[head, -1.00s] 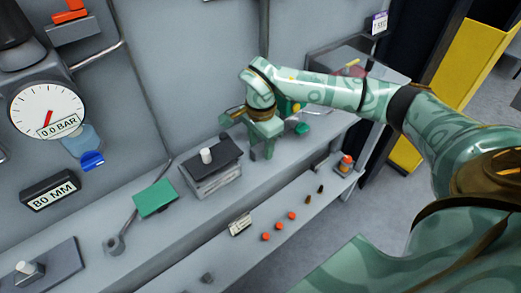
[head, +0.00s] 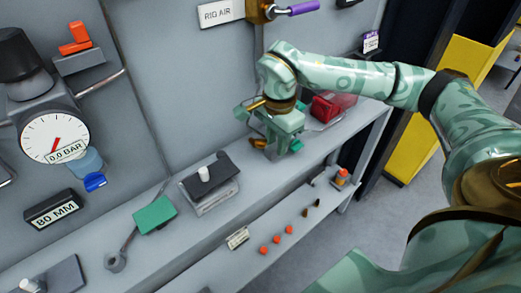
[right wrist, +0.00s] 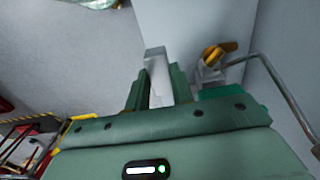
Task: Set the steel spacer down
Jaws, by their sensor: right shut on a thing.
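My right gripper (head: 272,150) is over the right part of the grey bench ledge, to the right of a dark-topped block with a white peg (head: 204,174). In the right wrist view my right gripper (right wrist: 155,90) is shut on a pale grey bar, the steel spacer (right wrist: 155,68), which sticks out past the fingertips. In the head view the spacer is hidden by the gripper, and I cannot tell whether it touches the ledge. My left gripper is not in view.
A red object (head: 334,106) lies behind the gripper. A green block (head: 155,214) and a wrench (head: 116,261) lie left on the ledge. A lower shelf carries orange caps (head: 276,239) and an orange-capped bottle (head: 341,178). A pressure gauge (head: 54,136) is on the wall.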

